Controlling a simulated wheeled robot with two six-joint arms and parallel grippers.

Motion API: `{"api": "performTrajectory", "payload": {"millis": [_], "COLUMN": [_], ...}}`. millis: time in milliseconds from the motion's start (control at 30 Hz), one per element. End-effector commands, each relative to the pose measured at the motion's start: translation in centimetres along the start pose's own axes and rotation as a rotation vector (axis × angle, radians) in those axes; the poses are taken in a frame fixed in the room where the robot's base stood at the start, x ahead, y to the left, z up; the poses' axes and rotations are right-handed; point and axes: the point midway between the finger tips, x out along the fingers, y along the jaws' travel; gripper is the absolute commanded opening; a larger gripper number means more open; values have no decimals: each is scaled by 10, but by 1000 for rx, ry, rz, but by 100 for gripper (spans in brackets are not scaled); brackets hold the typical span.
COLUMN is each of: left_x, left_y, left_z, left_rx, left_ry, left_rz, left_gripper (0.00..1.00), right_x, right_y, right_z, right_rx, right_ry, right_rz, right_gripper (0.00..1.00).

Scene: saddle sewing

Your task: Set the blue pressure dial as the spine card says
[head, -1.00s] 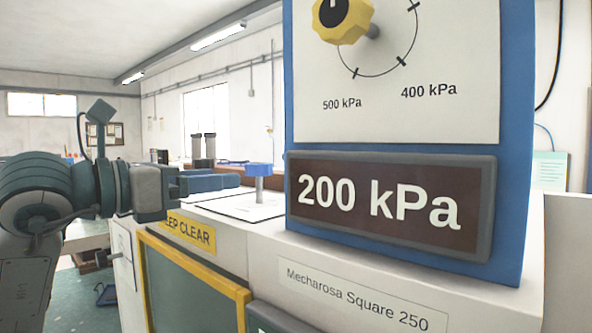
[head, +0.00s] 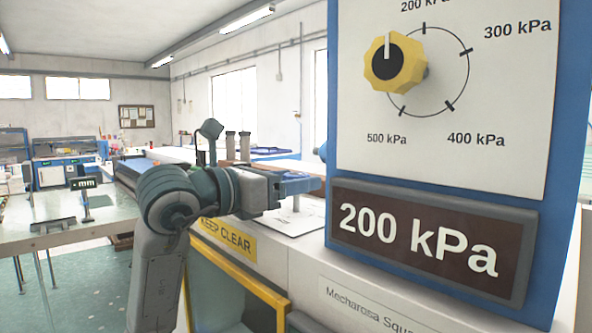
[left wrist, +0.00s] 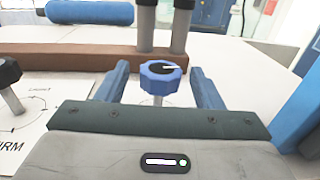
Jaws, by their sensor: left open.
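A blue dial (left wrist: 160,80) with a black top and a white pointer stands on a metal stem in the left wrist view. The pointer points right. My left gripper (left wrist: 160,66) is open, one blue finger on each side of the dial, with a gap on both sides; I cannot tell the depth. In the head view my left gripper (head: 303,185) is over the white counter. A yellow knob (head: 395,66) sits on the panel's kPa scale, its white pointer upward. The display (head: 425,240) below reads "200 kPa". I cannot identify the spine card. My right gripper is out of view.
A black knob (left wrist: 10,75) stands at the left in the left wrist view, with cut-off lettering "IRM" below. A brown bar (left wrist: 70,58) and two grey posts (left wrist: 145,25) are behind the dial. A yellow "KEEP CLEAR" label (head: 228,240) is on the counter front. A workbench (head: 70,210) is at left.

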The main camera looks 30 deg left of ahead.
Motion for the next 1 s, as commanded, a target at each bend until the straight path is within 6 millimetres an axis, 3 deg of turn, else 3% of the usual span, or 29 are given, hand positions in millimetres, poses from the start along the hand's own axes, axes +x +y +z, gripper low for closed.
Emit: {"api": "performTrajectory", "payload": {"millis": [233, 500, 733, 1000], "left_x": [12, 12, 12, 12], "left_y": [0, 0, 0, 0], "left_z": [0, -1, -1, -2], "left_rx": [-1, 1, 0, 0], "left_ry": [1, 1, 1, 0], "left_rz": [-1, 0, 0, -23], "left_gripper": [61, 61, 16, 16], "right_x": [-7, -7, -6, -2], "right_y": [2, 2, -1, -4], "right_z": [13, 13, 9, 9], "right_rx": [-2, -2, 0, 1], "right_ry": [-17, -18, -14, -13], "right_rz": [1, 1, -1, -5], "right_gripper": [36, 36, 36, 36]}}
